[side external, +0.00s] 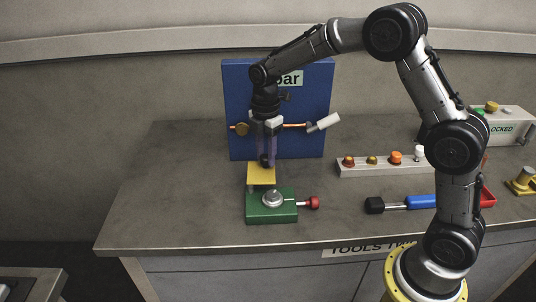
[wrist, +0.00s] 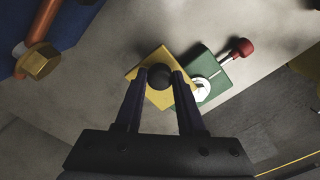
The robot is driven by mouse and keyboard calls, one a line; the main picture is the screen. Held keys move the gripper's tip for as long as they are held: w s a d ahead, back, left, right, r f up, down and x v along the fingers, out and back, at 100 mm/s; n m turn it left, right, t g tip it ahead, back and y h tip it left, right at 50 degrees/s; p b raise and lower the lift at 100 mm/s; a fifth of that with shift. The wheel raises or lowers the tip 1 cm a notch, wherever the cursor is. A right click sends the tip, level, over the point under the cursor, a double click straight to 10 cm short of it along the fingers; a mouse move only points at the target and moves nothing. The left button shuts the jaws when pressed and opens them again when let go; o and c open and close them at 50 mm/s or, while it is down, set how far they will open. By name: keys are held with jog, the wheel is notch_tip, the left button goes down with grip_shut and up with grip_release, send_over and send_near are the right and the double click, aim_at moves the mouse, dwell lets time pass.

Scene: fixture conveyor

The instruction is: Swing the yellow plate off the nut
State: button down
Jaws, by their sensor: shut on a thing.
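The yellow plate (side external: 261,174) lies at the back of the green block (side external: 271,214). It carries a dark round knob (wrist: 159,76), best seen in the wrist view. My gripper (side external: 267,160) points down over the plate, and its two fingers are shut on the knob. A round silver nut (side external: 272,198) shows on top of the green block, in front of the plate. In the wrist view the yellow plate (wrist: 152,59) sits left of the nut (wrist: 203,90), and my right finger partly covers the green block beside it.
A red knob (side external: 313,203) on a rod sticks out from the block's right side. A blue panel (side external: 240,85) with a copper bar stands behind. A rail of colored buttons (side external: 378,170) and a blue-handled tool (side external: 420,202) lie to the right. The table's left is clear.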

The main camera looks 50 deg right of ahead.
aim_at(265, 156)
jog(key=shift+w+r, duration=0.1)
dwell(0.4)
jog(key=c, duration=0.5)
grip_release()
notch_tip(265, 156, up, 14)
